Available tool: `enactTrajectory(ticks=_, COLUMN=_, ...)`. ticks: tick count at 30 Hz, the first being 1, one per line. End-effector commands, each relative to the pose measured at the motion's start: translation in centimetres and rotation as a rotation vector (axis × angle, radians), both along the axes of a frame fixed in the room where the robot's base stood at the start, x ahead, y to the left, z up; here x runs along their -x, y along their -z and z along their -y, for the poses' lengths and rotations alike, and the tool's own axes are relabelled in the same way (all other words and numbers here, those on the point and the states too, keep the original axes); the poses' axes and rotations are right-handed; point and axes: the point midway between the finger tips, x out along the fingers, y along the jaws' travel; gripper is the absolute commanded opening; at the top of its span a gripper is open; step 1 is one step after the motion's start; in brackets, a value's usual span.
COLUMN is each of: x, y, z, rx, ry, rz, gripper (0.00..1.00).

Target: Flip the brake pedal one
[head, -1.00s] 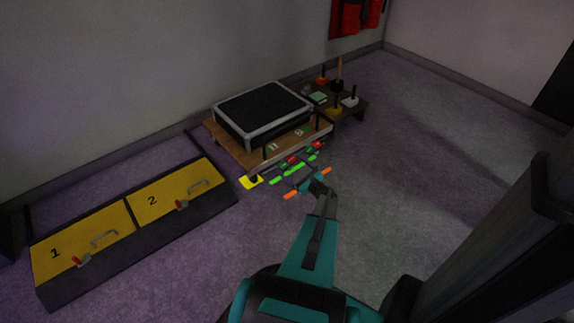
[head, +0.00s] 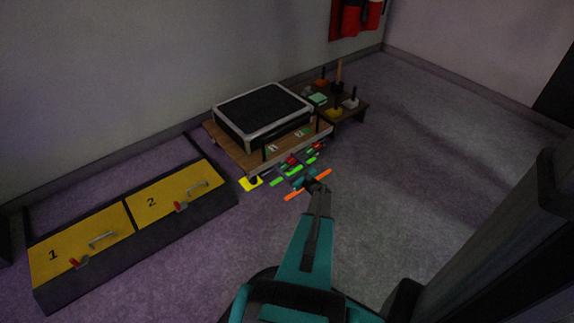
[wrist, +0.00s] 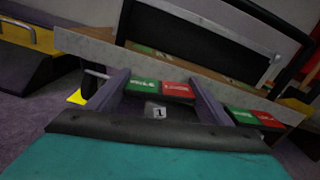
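Brake pedal one (wrist: 160,90) shows in the wrist view as a small bar, green on its left half and red on its right, above a tag marked "1". It is at the front edge of a wooden dolly (head: 232,146). My gripper (wrist: 160,78) is open, with one finger left and one right of this pedal in the picture. I cannot tell whether they touch it. A second green and red pedal (wrist: 252,118) lies to the right, partly behind the right finger. In the head view my gripper (head: 312,183) is low at the dolly's front, and the pedals are small there.
A black case (head: 262,113) sits on the dolly. Orange and green strips lie around my gripper. A low dark table (head: 357,112) with small items stands behind right. A box with yellow lids (head: 160,195) is at left. Floor at right is clear.

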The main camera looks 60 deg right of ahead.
Motion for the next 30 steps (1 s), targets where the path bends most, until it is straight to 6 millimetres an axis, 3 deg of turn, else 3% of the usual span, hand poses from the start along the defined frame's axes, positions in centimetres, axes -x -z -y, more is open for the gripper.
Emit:
enactTrajectory(ticks=8, x=0.03, y=-0.17, z=0.08, rx=-0.045, ry=0.000, rz=0.015, gripper=0.51)
enactTrajectory(ticks=30, x=0.13, y=0.04, z=0.25, rx=-0.380, ry=0.000, rz=0.126, gripper=0.51)
